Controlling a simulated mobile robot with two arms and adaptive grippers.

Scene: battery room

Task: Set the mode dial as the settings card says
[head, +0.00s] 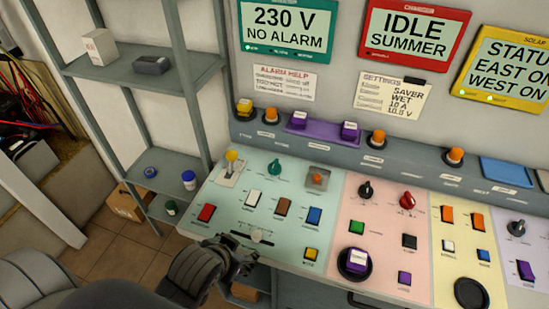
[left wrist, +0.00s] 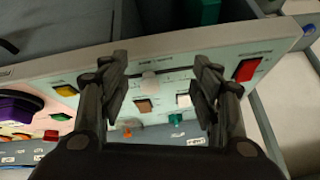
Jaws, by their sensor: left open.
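The settings card (head: 393,95) hangs on the wall under the red charger display and reads SAVER, WET, 10 A, 10.8 V. Its row labels are too small to read. Several dials are on the console: a teal one (head: 274,167), a black one (head: 366,189), a red one (head: 407,201) and a grey one (head: 517,229). Their labels are too small to tell which is the mode dial. My left gripper (head: 243,264) is open and empty at the console's front edge, near the white slider knob (left wrist: 149,82). The teal dial also shows in the left wrist view (left wrist: 176,118). My right gripper is not in view.
The charger display (head: 415,32) reads IDLE SUMMER. Near the gripper are a red switch (head: 206,213), a yellow button (head: 311,254) and a lever with a yellow knob (head: 232,156). A grey shelf (head: 168,170) is at left.

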